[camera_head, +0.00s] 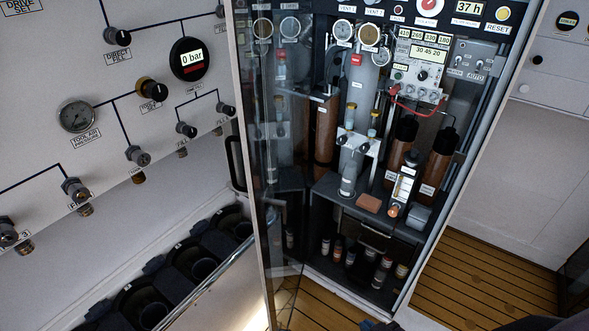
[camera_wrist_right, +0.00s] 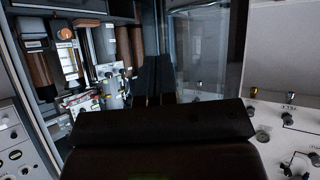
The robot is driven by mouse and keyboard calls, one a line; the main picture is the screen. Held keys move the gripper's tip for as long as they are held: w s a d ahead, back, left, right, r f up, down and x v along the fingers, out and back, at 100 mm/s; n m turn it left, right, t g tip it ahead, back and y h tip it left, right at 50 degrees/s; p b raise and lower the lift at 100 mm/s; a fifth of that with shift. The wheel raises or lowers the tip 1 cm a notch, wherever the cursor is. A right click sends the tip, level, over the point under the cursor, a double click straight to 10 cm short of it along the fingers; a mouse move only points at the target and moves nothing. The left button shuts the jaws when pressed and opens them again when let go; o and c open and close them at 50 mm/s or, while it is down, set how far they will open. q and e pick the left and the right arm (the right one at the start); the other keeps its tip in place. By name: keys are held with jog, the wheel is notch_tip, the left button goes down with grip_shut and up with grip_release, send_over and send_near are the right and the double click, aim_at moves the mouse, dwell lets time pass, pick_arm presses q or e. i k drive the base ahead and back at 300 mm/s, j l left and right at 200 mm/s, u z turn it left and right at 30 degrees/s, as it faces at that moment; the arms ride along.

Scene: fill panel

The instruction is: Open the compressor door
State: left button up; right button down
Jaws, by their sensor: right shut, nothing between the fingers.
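The compressor door (camera_head: 262,150) is a tall glass panel in a pale frame on the left side of the compressor cabinet (camera_head: 440,215). It stands swung outward, and its glass mirrors the gauges inside. A black handle (camera_head: 235,164) sits on its outer face. The door glass also shows in the right wrist view (camera_wrist_right: 198,52), to the right of my fingers. My right gripper (camera_wrist_right: 153,80) is shut and empty in front of the open cabinet, apart from the door as far as I can tell. Only a dark bit shows at the bottom edge of the head view. My left gripper is out of view.
Inside the cabinet are cylinders, gauges, hoses and several small bottles. A grey wall panel (camera_head: 50,140) with valves and gauges fills the left, above a row of black bins (camera_head: 190,262). Open wooden floor (camera_head: 490,280) lies to the right.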

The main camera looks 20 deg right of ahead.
aim_at(281, 304)
jog(key=l+u, duration=0.5)
jog(key=l, duration=0.9)
jog(key=i, duration=0.05)
